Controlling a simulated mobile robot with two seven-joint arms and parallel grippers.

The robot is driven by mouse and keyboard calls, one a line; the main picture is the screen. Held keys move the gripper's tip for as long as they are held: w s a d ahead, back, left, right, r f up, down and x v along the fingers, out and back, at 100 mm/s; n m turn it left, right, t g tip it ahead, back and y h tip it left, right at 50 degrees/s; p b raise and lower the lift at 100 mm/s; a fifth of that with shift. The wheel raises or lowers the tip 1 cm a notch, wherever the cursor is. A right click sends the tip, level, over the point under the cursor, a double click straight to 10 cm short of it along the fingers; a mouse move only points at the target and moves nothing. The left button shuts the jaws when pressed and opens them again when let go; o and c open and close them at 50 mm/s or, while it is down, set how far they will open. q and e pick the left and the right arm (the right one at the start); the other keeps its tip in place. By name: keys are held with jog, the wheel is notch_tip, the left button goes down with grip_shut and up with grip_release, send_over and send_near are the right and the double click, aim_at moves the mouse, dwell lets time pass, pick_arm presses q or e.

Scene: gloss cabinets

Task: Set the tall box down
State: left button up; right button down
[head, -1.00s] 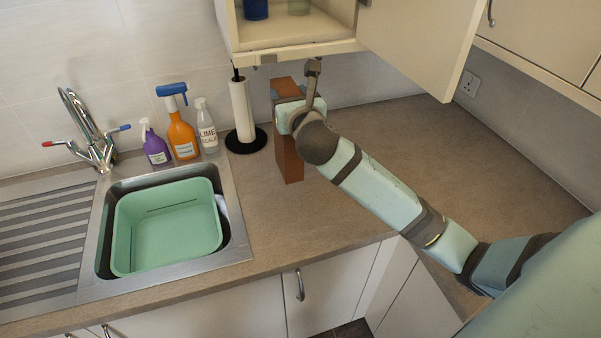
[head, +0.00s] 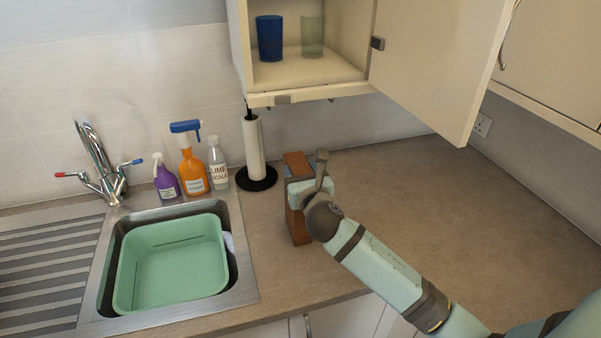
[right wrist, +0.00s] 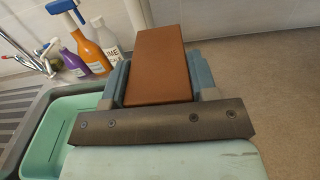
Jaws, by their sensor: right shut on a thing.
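The tall box (head: 299,228) is a narrow brown box, upright, at the counter just right of the paper towel holder in the head view. My right gripper (head: 301,182) is shut on its upper part, and my wrist hides part of the box. In the right wrist view the brown box (right wrist: 157,66) stands between the two blue-grey fingers of my right gripper (right wrist: 158,80). The box's lower end appears at or very near the counter (head: 420,190); I cannot tell whether it touches. My left gripper is not in view.
The paper towel holder (head: 254,150) stands close left of the box. Several bottles, including an orange spray bottle (head: 192,168), stand behind the sink with its green basin (head: 172,262). An open cupboard (head: 306,72) with two cups hangs above. The counter to the right is clear.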

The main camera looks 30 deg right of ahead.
jog(key=shift+c, duration=2)
grip_release()
